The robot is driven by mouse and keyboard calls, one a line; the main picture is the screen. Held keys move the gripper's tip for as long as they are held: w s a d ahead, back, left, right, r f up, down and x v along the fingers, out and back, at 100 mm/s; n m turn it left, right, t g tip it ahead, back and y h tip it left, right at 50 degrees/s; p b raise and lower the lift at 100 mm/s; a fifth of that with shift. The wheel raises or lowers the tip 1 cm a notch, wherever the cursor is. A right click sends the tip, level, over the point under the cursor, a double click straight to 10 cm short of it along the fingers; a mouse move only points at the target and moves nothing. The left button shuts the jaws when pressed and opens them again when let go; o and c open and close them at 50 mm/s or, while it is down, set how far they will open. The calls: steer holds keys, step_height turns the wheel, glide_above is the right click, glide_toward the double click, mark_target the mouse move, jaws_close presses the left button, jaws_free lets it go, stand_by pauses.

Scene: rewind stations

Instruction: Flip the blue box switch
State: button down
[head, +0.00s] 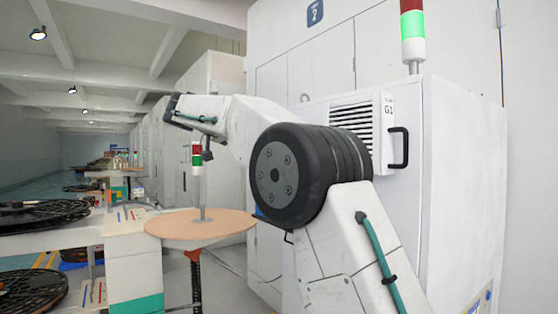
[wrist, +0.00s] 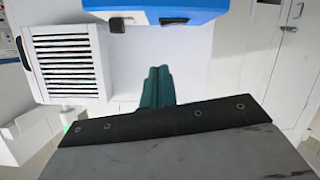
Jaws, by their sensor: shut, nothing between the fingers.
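The blue box (wrist: 155,8) shows at the top edge of the wrist view, cut off by the frame. A black switch-like part (wrist: 117,25) sits on its near edge, with a dark block to the right of it. Which way the switch is set cannot be told. My gripper (wrist: 157,70) has teal fingers pressed together, empty, pointing at the blue box with a gap of pale surface between. In the head view my arm covers most of the area; only a small patch of blue shows beside it, and the fingers are not visible.
A white cabinet marked G1 (head: 460,180) with a louvred vent (head: 353,118) and black handle (head: 398,148) stands at the right. The vent also shows in the wrist view (wrist: 70,65). A round tan table (head: 190,225) with a signal light (head: 197,165) stands left of my arm.

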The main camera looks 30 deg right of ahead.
steer(key=shift+w+a+r+m+g+h, duration=0.2)
steer(key=shift+w+r+m, duration=0.1)
steer(key=shift+w+m, duration=0.15)
steer(key=shift+w+a+r+m+g+h, duration=0.1)
steer(key=shift+w+r+m+h, duration=0.15)
steer(key=shift+w+m, duration=0.2)
steer(key=shift+d, duration=0.15)
steer(key=x, duration=1)
steer(key=shift+d+f, duration=0.1)
steer(key=shift+d, duration=0.05)
steer(key=f, duration=0.2)
steer(key=shift+s+a+f, duration=0.15)
steer(key=shift+a+f, duration=0.15)
steer(key=shift+s+f, duration=0.1)
steer(key=shift+f, duration=0.55)
steer(key=shift+d, duration=0.15)
